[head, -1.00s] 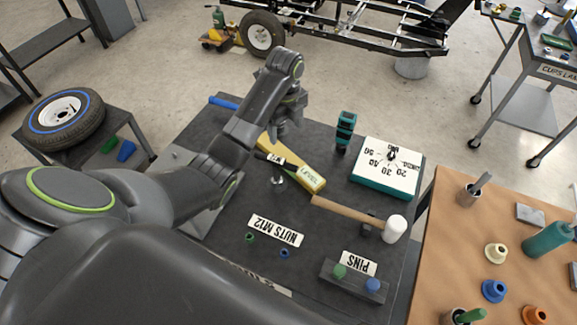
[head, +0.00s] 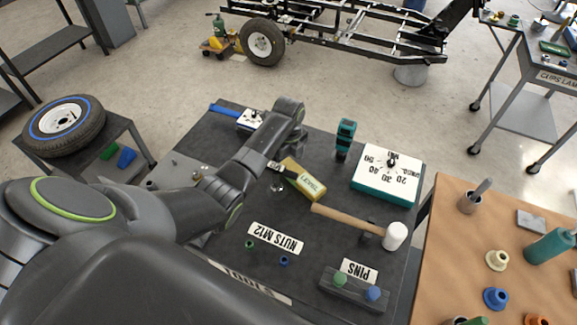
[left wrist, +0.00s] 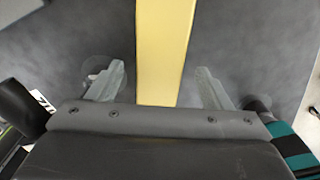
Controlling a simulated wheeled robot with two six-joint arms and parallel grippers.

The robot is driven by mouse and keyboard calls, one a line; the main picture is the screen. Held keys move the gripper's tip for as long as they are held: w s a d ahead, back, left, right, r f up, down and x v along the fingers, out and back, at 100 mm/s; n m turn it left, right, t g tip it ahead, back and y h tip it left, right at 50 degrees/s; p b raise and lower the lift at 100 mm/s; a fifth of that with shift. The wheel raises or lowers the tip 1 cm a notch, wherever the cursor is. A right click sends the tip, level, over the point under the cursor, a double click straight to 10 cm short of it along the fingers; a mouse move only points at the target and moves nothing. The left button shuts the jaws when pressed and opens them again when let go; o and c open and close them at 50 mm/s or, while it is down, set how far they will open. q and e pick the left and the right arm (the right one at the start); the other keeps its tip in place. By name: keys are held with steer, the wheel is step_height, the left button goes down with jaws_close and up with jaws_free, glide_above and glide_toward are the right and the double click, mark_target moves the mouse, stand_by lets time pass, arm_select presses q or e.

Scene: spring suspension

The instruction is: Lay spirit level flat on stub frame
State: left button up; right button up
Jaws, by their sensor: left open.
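The spirit level (head: 303,180) is a yellow bar labelled LEVEL, lying on the dark tool table (head: 225,222). Its far end is hidden behind my left arm in the head view. My left gripper (left wrist: 158,88) is open, with one finger on each side of the yellow level (left wrist: 165,40) in the left wrist view. Gaps show between the level and both fingers, so it is not gripped. My right gripper is not in view.
A hammer (head: 345,217) lies just nearer than the level. A teal-black tool (head: 345,137) and a white dial box (head: 388,175) are to the right. A pin block (head: 352,288) sits in front. A tan table (head: 450,240) stands at right. Open floor separates table and chassis.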

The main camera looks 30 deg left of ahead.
arm_select(q)
steer(key=shift+f, duration=0.6)
steer(key=shift+c, duration=0.4)
steer(key=c, duration=1.3)
steer(key=shift+r, duration=0.15)
step_height(320, 180, up, 10)
steer(key=b, duration=0.2)
step_height(320, 180, up, 8)
steer(key=p, duration=0.7)
glide_above(289, 164)
steer(key=shift+s+f, duration=0.2)
steer(key=shift+s, duration=0.05)
